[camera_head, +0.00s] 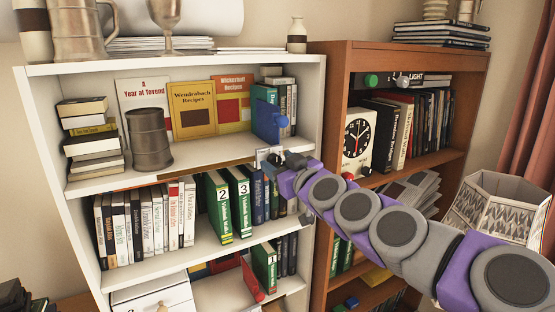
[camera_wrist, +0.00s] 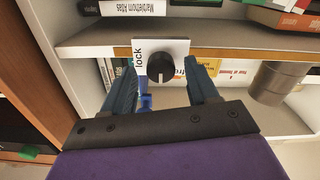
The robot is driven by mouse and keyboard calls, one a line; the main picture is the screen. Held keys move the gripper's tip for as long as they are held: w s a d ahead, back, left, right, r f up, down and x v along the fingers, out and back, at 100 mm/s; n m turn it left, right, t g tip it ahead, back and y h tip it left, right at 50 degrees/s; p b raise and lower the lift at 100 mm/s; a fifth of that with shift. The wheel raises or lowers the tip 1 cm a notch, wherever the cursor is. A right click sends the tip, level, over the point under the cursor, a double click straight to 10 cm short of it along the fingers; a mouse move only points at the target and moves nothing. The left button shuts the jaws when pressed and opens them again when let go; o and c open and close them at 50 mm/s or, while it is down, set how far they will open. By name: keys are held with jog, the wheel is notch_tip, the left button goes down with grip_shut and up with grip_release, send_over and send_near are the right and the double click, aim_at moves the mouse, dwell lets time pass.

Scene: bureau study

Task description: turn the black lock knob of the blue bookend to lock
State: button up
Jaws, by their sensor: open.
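In the wrist view a black round knob (camera_wrist: 161,68) with a pale mark sits on a white plate (camera_wrist: 179,46) at the shelf edge. The word "lock" is printed sideways left of the knob. My gripper (camera_wrist: 163,73) is open, its two dark fingers to the left and right of the knob, apparently without touching it. The blue bookend (camera_head: 264,119) stands on the white bookcase's upper shelf beside books in the head view. My gripper (camera_head: 291,160) is just below it there, by the white plate (camera_head: 264,155), and largely hides the knob.
The white bookcase (camera_head: 314,90) holds books above and below the plate. A grey tankard (camera_head: 149,140) stands left on the same shelf. A brown bookcase (camera_head: 335,65) with a clock (camera_head: 358,140) adjoins on the right, close to my arm.

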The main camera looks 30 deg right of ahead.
jog(key=shift+w, duration=0.6)
jog(key=c, duration=1)
